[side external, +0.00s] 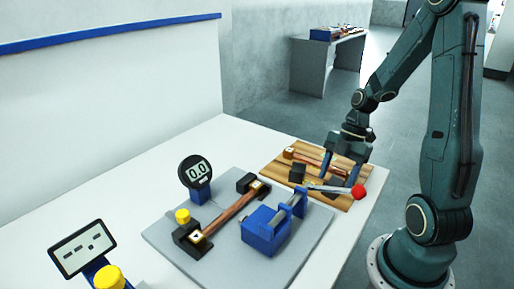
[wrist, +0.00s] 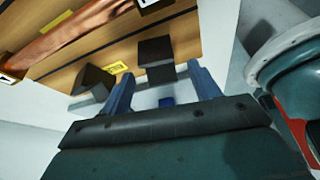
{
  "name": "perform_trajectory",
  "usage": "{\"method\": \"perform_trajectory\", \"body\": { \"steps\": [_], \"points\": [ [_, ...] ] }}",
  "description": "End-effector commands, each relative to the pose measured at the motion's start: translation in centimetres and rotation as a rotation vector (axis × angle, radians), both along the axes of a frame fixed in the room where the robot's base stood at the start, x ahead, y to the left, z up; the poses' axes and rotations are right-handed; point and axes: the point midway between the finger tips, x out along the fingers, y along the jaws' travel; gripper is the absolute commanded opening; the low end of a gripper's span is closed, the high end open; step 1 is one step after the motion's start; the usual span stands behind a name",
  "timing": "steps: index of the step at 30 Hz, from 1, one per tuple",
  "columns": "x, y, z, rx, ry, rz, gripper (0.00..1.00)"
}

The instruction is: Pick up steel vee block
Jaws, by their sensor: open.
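A wooden board (side external: 350,203) at the right end of the table carries dark vee-type blocks. One dark block (side external: 297,173) stands near its middle, and another (side external: 337,184) is lower right, close under my gripper (side external: 339,172). In the wrist view, one dark block (wrist: 155,50) lies ahead, lined up with the gap between the two blue fingers of my gripper (wrist: 160,72). A second dark block (wrist: 91,80) is outside the left finger. My gripper is open, with nothing visibly clamped. I cannot tell whether a finger touches a block.
A copper bar (wrist: 70,35) and a yellow label (wrist: 118,68) are on the board. A display (side external: 82,248) stands front left.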

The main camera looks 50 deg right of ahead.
Motion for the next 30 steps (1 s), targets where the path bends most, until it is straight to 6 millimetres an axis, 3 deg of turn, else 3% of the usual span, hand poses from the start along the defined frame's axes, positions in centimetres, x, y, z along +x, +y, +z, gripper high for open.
{"method": "perform_trajectory", "body": {
  "steps": [7,23,30],
  "points": [
    [0.1,0.7,-1.8,0.000,0.001,0.000,0.62],
    [0.1,0.8,-1.9,-0.001,0.000,0.000,0.62],
    [0.1,0.8,-1.9,-0.001,0.000,0.000,0.15]
  ]
}}
